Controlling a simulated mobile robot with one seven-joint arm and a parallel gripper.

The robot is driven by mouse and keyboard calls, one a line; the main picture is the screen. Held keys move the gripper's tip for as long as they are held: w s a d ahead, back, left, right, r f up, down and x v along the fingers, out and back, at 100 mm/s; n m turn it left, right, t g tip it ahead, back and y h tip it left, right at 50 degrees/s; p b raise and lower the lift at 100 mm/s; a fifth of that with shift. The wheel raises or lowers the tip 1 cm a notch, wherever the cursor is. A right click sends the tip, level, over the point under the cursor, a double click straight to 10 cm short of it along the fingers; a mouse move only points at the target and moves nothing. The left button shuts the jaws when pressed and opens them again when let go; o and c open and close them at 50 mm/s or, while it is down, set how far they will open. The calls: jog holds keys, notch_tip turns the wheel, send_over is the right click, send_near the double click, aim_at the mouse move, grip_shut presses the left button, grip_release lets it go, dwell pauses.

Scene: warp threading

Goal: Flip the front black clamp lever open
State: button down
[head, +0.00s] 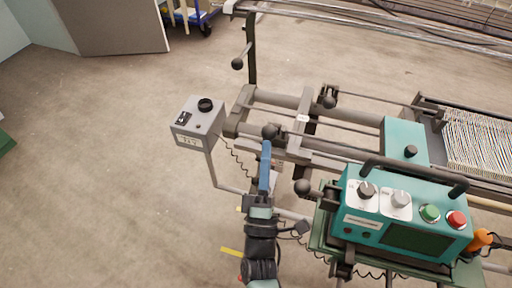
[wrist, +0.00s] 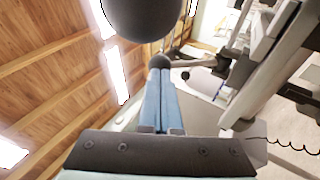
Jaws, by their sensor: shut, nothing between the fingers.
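My gripper (head: 267,147) is shut, with nothing between its long blue fingers, which also show in the wrist view (wrist: 160,88). Its tips lie close to a black ball knob (head: 269,131) at the front left of the grey frame; I cannot tell whether they touch. Another black lever knob (head: 302,187) is right of the fingers, beside the teal control box. In the wrist view a large dark ball (wrist: 143,14) is near the camera, and a smaller one (wrist: 160,62) is just beyond the fingertips. Which knob belongs to the front clamp lever is not clear.
The teal control box (head: 405,215) with knobs and buttons stands right of my arm. A small grey box on a post (head: 200,120) stands to the left. More black knobs (head: 330,101) sit on the frame rails (head: 300,128).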

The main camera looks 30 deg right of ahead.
aim_at(273, 131)
jog(key=p, duration=0.1)
jog(key=r+p, duration=0.1)
jog(key=d+r+p, duration=0.1)
jog(key=shift+w+r+g, duration=0.1)
jog(key=shift+w+g, duration=0.15)
jog(key=shift+g, duration=0.05)
jog(key=r+p, duration=0.1)
jog(key=p, duration=0.2)
jog(key=shift+w+d+r+g+p, duration=0.15)
jog(key=shift+g+p, duration=0.15)
jog(key=shift+p, duration=0.1)
jog(key=r+g+y+p, duration=0.1)
jog(key=p, duration=0.4)
jog(key=w+d+r+m+g+p, duration=0.1)
jog(key=p, duration=0.3)
jog(key=shift+w+d+r+g+y+p, duration=0.2)
jog(key=shift+g+y+p, duration=0.1)
jog(key=shift+y+p, duration=0.1)
jog(key=w+d+r+g+y+p, duration=0.1)
jog(key=p, duration=0.6)
jog(key=shift+w+d+r+m+g, duration=0.1)
jog(key=shift+w+d+m+g, duration=0.05)
jog(key=shift+m+g, duration=0.15)
jog(key=shift+g+y, duration=0.4)
jog(key=shift+w+d+r+p, duration=0.25)
jog(key=shift+w+d+p, duration=0.45)
jog(key=shift+d+p, duration=0.05)
jog(key=shift+w+d+r+p, duration=0.2)
jog(key=shift+w+d+p, duration=0.5)
jog(key=shift+d, duration=0.05)
